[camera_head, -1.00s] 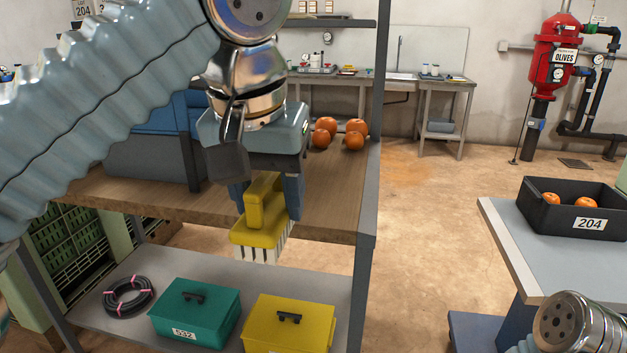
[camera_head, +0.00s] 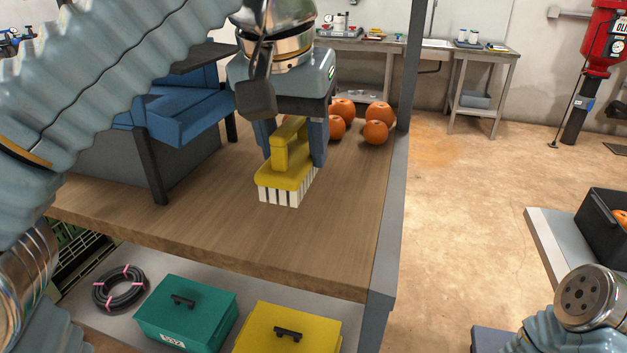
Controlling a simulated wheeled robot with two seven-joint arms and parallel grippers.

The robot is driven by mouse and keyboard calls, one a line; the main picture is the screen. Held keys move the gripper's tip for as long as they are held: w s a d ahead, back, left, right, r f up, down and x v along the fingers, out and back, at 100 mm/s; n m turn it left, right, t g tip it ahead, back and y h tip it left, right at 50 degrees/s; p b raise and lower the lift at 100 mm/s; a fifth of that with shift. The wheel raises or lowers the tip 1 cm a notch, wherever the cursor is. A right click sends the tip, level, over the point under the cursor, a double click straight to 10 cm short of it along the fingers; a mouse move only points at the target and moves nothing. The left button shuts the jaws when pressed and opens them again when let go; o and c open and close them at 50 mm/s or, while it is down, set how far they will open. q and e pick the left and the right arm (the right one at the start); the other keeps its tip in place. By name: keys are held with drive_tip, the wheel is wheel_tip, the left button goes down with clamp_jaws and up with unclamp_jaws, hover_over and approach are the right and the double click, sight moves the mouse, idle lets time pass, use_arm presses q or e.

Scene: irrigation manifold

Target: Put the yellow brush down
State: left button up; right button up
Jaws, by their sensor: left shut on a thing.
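The yellow brush (camera_head: 288,174) has a yellow body and handle with pale bristles pointing down. My left gripper (camera_head: 293,145) is shut on its handle and holds it upright over the wooden bench top (camera_head: 235,225). The bristle tips appear at or just above the wood; I cannot tell whether they touch. My right arm shows only in part at the lower right, and its gripper is out of view.
A teal box (camera_head: 187,312), a yellow box (camera_head: 287,330) and a coiled hose (camera_head: 120,288) are on the lower shelf. The front bench top is clear.

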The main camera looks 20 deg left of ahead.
sight(303, 140)
use_arm(q)
drive_tip(key=w, duration=0.1)
drive_tip(key=w+f, duration=0.1)
drive_tip(key=w, duration=0.1)
drive_tip(key=w+f, duration=0.1)
drive_tip(key=w, duration=0.1)
drive_tip(key=shift+w+a+f, duration=0.15)
drive_tip(key=shift+a+f, duration=0.05)
drive_tip(key=w+f, duration=0.1)
drive_tip(key=f, duration=0.1)
drive_tip(key=w+f, duration=0.2)
drive_tip(key=f, duration=0.1)
drive_tip(key=w+f, duration=0.1)
drive_tip(key=f, duration=0.1)
drive_tip(key=shift+w+a+f, duration=0.15)
drive_tip(key=shift+w+f, duration=0.25)
drive_tip(key=shift+f, duration=0.55)
drive_tip(key=o, duration=0.5)
drive_tip(key=shift+f, duration=0.2)
drive_tip(key=o, duration=0.4)
drive_tip(key=shift+o, duration=0.2)
drive_tip(key=shift+r, duration=0.1)
